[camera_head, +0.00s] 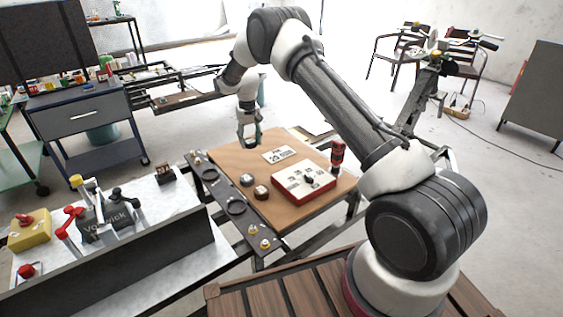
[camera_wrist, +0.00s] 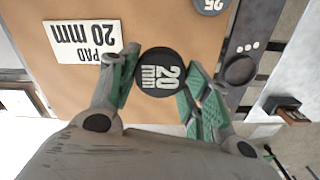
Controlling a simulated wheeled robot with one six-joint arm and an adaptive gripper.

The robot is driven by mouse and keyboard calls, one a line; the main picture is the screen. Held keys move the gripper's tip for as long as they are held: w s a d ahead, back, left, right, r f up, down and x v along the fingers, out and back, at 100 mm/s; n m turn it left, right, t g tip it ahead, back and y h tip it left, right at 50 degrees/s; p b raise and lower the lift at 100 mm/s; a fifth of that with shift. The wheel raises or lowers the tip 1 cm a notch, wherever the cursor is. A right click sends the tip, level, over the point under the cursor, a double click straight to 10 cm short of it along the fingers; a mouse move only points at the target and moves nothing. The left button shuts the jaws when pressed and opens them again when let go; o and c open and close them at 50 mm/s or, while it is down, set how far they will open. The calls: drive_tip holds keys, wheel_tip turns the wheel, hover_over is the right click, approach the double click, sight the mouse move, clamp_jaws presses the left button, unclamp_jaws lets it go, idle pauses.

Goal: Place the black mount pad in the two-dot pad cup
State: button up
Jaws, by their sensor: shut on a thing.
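My gripper (camera_head: 249,140) is over the far left part of the brown work board. A dark strip (camera_head: 222,192) with round cups runs along the board's left edge. One cup (camera_head: 210,175) is nearer the gripper and another cup (camera_head: 236,206) is further towards me. The wrist view shows one cup (camera_wrist: 240,69) with three pale dots beside it. The two-dot marking cannot be made out. The pad is apart from the cups.
A white card marked "PAD 20 mm" (camera_wrist: 84,42) lies on the board, and part of a "25" pad (camera_wrist: 209,4) shows. A red-and-white box (camera_head: 303,182), a red-and-black upright item (camera_head: 337,156) and two small blocks stand nearby. A bench with clamps (camera_head: 100,222) is at left.

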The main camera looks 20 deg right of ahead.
sight(252, 165)
wheel_tip(252, 165, down, 10)
drive_tip(key=shift+s+r, duration=0.15)
idle(0.3)
drive_tip(key=shift+f, duration=0.2)
drive_tip(key=o, duration=1)
